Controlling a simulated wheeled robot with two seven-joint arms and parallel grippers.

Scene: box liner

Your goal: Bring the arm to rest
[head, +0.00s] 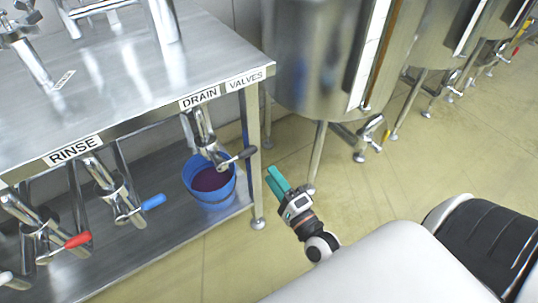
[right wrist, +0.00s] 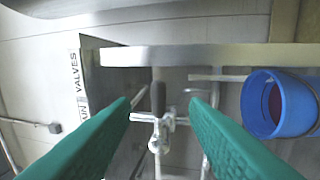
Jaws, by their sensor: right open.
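My right gripper (head: 278,182) is in the head view, in the air to the right of the steel bench. Its green fingers are open and empty. In the right wrist view the fingers (right wrist: 162,101) are spread apart. A drain valve with a dark handle (head: 238,157) hangs under the bench corner, left of the gripper and apart from it. The handle also shows in the right wrist view (right wrist: 158,98), between the fingers and beyond them. My left gripper is not in view.
A blue bucket (head: 212,197) with dark red liquid stands on the lower shelf below the drain valve. The bench leg (head: 254,150) is close to the gripper. A steel tank (head: 320,60) stands behind. Open floor (head: 385,185) lies to the right.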

